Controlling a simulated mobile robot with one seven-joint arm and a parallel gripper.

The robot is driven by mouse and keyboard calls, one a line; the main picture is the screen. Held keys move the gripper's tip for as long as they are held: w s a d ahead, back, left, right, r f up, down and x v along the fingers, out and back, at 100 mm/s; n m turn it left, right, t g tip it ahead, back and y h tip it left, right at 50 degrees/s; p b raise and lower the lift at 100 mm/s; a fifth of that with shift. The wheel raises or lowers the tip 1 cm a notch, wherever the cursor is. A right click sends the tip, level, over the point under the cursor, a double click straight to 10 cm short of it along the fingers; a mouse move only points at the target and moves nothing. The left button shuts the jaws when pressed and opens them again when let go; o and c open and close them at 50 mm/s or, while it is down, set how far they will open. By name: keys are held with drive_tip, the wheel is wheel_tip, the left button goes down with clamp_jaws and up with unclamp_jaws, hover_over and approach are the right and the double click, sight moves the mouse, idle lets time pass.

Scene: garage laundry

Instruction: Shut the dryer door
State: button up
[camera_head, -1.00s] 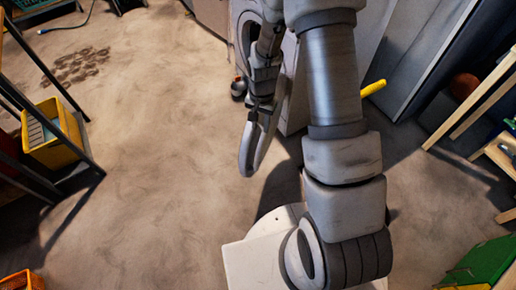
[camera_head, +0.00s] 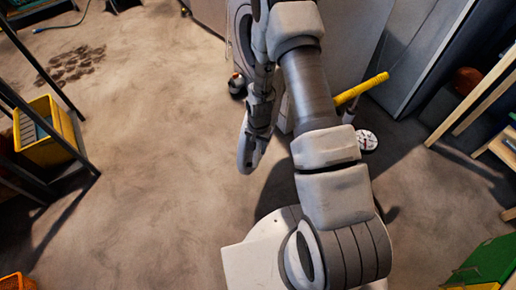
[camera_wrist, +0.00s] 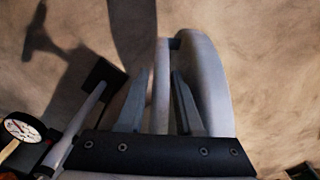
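The dryer (camera_head: 345,40) is the grey body at the top middle of the head view, largely hidden behind my arm. Its door (camera_head: 246,153) stands open, seen nearly edge-on, with its rounded end toward the bottom of the picture. My gripper (camera_head: 259,118) is at the door, pointing down along it. In the wrist view, the fingers of my gripper (camera_wrist: 160,78) are apart. A pale strip of the door shows between them, and its curved light rim (camera_wrist: 212,85) lies just right of the right finger. I cannot tell whether either finger touches it.
A small dark round object (camera_head: 237,86) lies left of the dryer. A yellow bin (camera_head: 46,140) sits by a dark rack at left. The floor between is clear.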

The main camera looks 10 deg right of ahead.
drive_tip(key=shift+f, duration=0.15)
drive_tip(key=shift+c, duration=0.3)
clamp_jaws()
idle(1.1)
